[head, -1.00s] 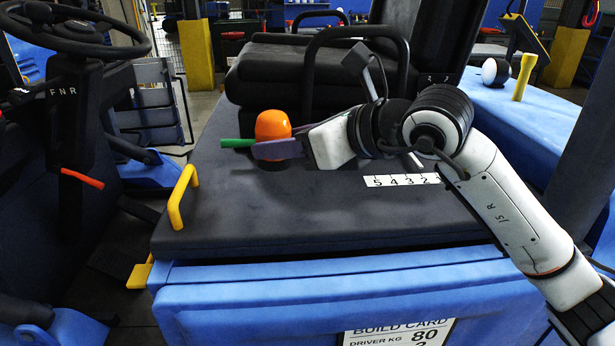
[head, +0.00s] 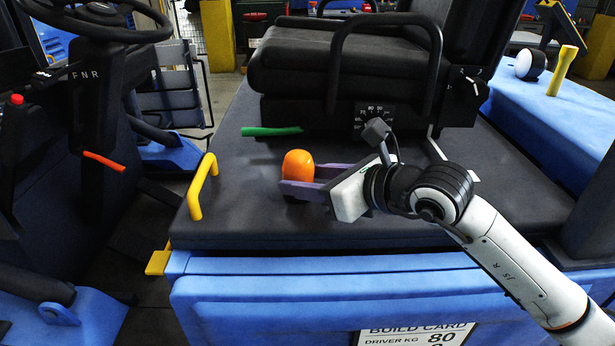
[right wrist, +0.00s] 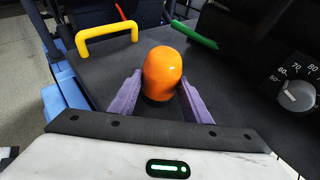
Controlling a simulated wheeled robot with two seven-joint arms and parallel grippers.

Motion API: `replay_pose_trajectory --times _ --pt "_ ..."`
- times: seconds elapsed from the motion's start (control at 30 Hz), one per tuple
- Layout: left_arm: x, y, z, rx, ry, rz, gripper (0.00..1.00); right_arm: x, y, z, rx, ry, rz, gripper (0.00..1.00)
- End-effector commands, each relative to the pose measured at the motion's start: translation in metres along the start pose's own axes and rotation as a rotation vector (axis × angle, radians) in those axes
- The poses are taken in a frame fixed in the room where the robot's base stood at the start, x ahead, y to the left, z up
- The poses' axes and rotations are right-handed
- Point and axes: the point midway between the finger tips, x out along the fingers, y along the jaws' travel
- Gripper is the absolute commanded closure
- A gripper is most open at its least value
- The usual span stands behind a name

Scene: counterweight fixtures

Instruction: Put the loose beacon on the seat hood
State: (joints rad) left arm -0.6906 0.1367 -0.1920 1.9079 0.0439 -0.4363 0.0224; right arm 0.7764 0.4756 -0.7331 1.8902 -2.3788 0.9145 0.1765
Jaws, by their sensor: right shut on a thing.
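The loose beacon (head: 297,166) is an orange dome on a dark base. It stands upright between the purple fingers of my right gripper (head: 300,189), over the front part of the dark seat hood (head: 350,225). The right wrist view shows the orange beacon (right wrist: 162,74) between both purple fingers (right wrist: 158,97), which are shut on it around its lower part. Its dark base is partly hidden by the fingers, and I cannot tell whether it touches the hood. My left gripper is not in view.
A yellow handle (head: 201,187) rises at the hood's left edge. A green lever (head: 272,131) lies behind the beacon. The black seat (head: 345,65) with its armrest and a dial (head: 374,118) stand at the back. The hood's front middle is clear.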

Motion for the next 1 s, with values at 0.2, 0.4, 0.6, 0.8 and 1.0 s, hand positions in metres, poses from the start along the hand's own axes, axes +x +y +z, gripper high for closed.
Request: replay_pose_trajectory --times 0.2,0.4,0.6,0.8,1.0 --pt "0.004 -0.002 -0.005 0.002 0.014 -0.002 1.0 0.001 0.0 -0.001 -0.001 -0.002 0.0 0.82" --pt "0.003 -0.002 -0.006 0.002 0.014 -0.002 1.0 0.0 0.0 0.0 0.0 0.0 0.0 0.37" --pt "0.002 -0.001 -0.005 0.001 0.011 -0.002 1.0 0.0 0.0 0.001 0.0 -0.001 0.0 0.37" --pt "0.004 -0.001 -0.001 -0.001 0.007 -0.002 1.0 -0.018 -0.001 0.0 -0.001 -0.002 -0.001 0.37" --pt "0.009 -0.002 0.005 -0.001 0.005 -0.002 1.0 -0.061 -0.001 -0.001 -0.003 -0.001 -0.003 0.37"
